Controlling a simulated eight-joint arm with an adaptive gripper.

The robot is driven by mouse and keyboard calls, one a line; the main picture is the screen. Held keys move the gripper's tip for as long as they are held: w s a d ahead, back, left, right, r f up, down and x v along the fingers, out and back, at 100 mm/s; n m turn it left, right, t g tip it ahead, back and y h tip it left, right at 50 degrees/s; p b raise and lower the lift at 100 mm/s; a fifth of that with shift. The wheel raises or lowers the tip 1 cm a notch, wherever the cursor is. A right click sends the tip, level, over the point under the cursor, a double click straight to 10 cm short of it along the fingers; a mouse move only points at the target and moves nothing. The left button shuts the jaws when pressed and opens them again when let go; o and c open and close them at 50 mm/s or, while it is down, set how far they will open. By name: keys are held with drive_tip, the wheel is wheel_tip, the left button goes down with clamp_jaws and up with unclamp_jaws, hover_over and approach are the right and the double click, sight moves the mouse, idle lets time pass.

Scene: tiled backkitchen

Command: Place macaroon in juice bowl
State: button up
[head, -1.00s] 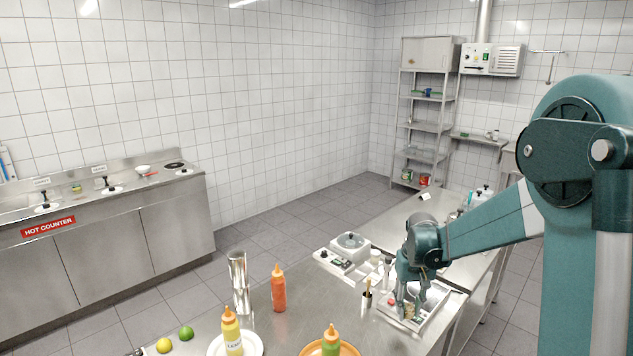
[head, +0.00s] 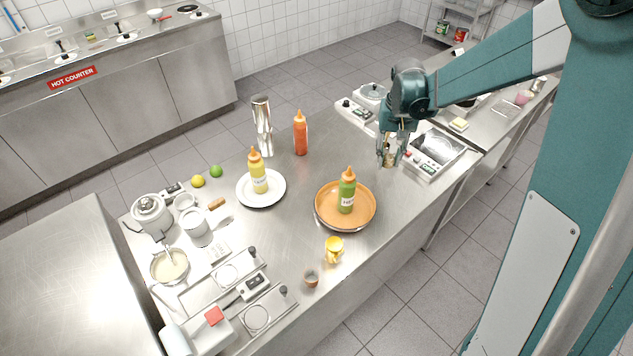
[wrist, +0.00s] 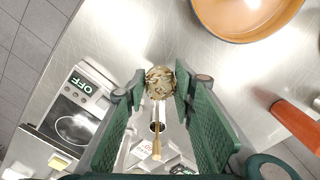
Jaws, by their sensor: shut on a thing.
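The macaroon, a round, speckled light-brown ball (wrist: 160,82), sits between my fingertips in the wrist view. My gripper (head: 390,156) is shut on it, above the steel table beside the appliance at the table's right end. In the head view the macaroon is too small and too covered by the fingers to make out clearly. I cannot tell for certain which vessel is the juice bowl. A bowl with pale liquid (head: 169,266) stands at the table's lower left, far from my gripper.
An orange round dish (head: 330,211) holds a green bottle (head: 346,190). A white plate (head: 273,197) holds a yellow bottle (head: 257,172). A red bottle (head: 300,134) and tall steel cylinder (head: 262,125) stand behind. The appliance (head: 438,150) is close right. The table's middle has free room.

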drive_tip(key=s+a+r+p, duration=0.1)
drive_tip(key=s+a, duration=0.2)
drive_tip(key=a, duration=0.5)
drive_tip(key=s+a+r+p, duration=0.1)
drive_tip(key=s+a+p, duration=0.15)
drive_tip(key=a, duration=0.55)
drive_tip(key=r+p, duration=0.1)
drive_tip(key=p, duration=0.1)
hover_over(301, 204)
drive_tip(key=shift+r+m, duration=0.15)
drive_tip(key=shift+m, duration=0.25)
drive_tip(key=shift+f, duration=2.9)
drive_tip(key=shift+f, duration=2.1)
drive_tip(key=shift+f+b, duration=0.15)
drive_tip(key=shift+b, duration=0.2)
